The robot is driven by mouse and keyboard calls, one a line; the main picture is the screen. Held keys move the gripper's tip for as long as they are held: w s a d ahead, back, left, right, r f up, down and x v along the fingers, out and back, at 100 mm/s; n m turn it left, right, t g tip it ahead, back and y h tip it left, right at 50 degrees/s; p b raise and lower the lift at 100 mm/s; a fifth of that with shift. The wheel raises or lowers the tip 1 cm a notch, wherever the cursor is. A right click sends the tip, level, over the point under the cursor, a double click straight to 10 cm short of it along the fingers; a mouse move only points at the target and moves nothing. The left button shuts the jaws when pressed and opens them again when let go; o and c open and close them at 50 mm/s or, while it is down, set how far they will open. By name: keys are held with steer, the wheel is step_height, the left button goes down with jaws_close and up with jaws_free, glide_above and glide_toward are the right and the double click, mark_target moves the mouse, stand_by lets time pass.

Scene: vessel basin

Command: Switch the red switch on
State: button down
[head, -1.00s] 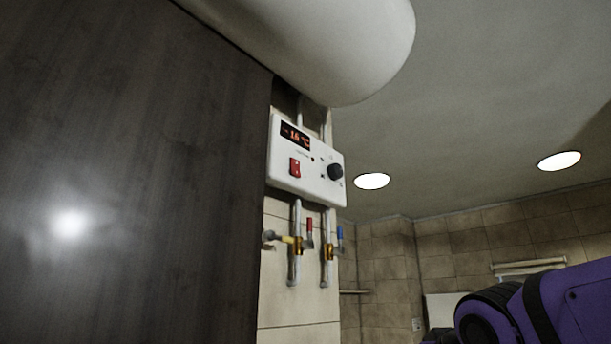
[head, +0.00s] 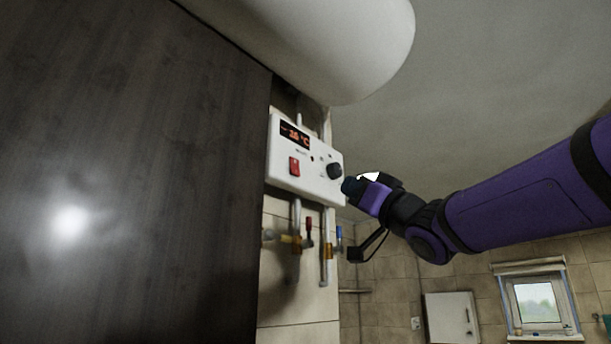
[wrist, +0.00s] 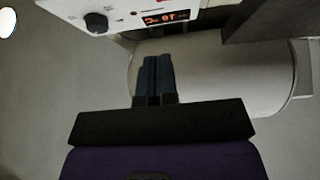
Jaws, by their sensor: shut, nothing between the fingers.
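The red switch (head: 294,166) is on the left part of a white control box (head: 312,186) on the wall, below an orange display (head: 295,134). A black knob (head: 334,171) is to its right. My gripper (head: 350,187) is at the box's right edge, near the knob; whether it touches the box cannot be told. In the wrist view my gripper's two dark fingers (wrist: 155,75) are together with nothing between them. That view shows the box (wrist: 80,12) upside down at the top, with its knob (wrist: 96,23) and display (wrist: 166,18); the red switch is not clearly seen there.
A large white tank (head: 330,50) hangs above the box. A dark wooden panel (head: 130,180) fills the left. Pipes with a red-handled valve (head: 309,229) and a blue-handled valve (head: 339,236) run below the box. A window (head: 536,302) is far right.

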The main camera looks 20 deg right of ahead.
mark_target(296, 169)
steer(key=shift+s+a+r+n+y, duration=0.1)
steer(key=shift+a+r+n+y, duration=0.05)
steer(key=shift+r+n+y, duration=0.2)
steer(key=x, duration=0.4)
steer(key=w+f+x, duration=0.1)
steer(key=x, duration=0.3)
steer(key=f+x, duration=0.1)
steer(key=x, duration=0.3)
steer(key=shift+w+a, duration=0.15)
steer(key=shift+a, duration=0.2)
steer(key=shift+w+a, duration=0.3)
steer(key=shift+w, duration=0.15)
